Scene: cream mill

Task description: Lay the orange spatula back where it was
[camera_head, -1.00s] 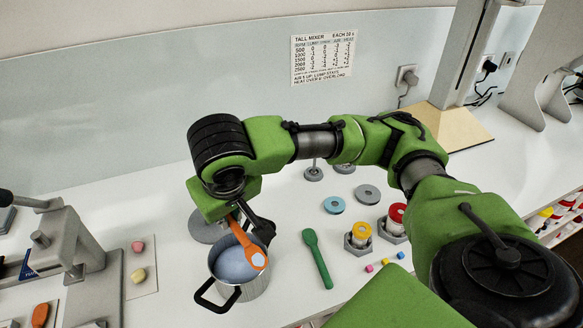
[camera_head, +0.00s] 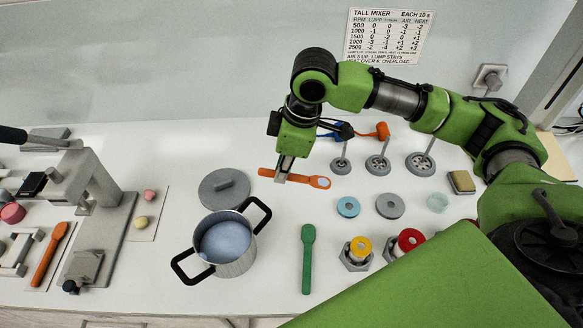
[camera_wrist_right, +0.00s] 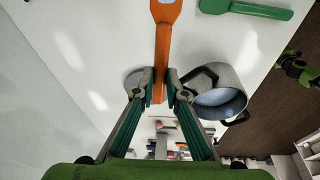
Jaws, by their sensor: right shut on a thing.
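In the right wrist view, the right gripper (camera_wrist_right: 159,92) is shut on the handle of the spatula (camera_wrist_right: 164,40). The pot (camera_head: 235,262) with pale blue liquid stands in front and to the left of it; the pot also shows in the right wrist view (camera_wrist_right: 228,76). Whether the spatula touches the counter is unclear. My left gripper is not in view.
A green spatula (camera_head: 307,260) lies right of the pot, the grey lid (camera_head: 222,190) behind it. Several wheeled whisk-like tools (camera_head: 377,164), rings and nuts stand to the right. Another orange tool (camera_head: 50,252) lies at left by a grey stand (camera_head: 92,195).

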